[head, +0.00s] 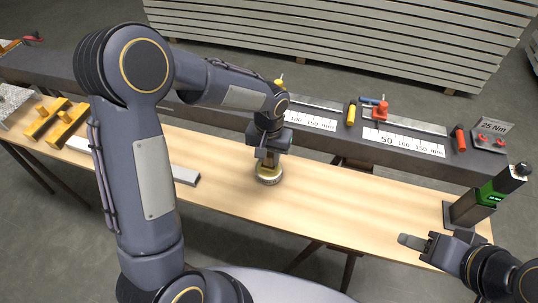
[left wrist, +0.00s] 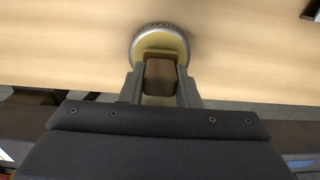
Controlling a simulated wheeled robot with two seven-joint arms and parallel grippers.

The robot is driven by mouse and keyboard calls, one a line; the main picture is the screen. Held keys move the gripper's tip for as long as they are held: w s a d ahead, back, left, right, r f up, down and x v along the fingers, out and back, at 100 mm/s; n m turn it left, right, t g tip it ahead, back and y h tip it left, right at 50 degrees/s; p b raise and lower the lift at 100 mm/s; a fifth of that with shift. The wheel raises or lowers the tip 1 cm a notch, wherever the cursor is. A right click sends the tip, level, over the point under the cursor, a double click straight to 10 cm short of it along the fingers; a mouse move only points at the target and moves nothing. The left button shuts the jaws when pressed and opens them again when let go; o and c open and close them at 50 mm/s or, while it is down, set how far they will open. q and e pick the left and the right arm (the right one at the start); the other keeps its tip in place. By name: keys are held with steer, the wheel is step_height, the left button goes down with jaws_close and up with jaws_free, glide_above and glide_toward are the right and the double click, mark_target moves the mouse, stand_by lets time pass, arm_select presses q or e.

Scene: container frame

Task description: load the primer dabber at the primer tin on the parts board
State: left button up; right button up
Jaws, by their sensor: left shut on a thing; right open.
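My left gripper (head: 268,158) is shut on the primer dabber, whose brown block (left wrist: 160,75) shows between the two fingers in the left wrist view. The primer tin (head: 269,177) is round with a grey rim and a yellow top, and stands on the light wooden board below the gripper. In the left wrist view the tin (left wrist: 160,38) lies directly beyond the dabber, which overlaps its near part. The dabber's lower end is hidden, so I cannot tell whether it touches the yellow surface. My right gripper (head: 420,246) is open and empty over the right front of the board.
The wooden board (head: 330,212) is clear between the tin and my right gripper. A grey bar (head: 185,175) lies left of the tin. Yellow blocks (head: 60,125) lie farther left. A green and black tool (head: 485,198) stands at right. A dark rail with scales (head: 400,142) runs behind.

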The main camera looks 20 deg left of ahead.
mark_target(269, 154)
arm_select(q)
steer(key=shift+r+p, duration=2.05)
steer(key=shift+r, duration=1.2)
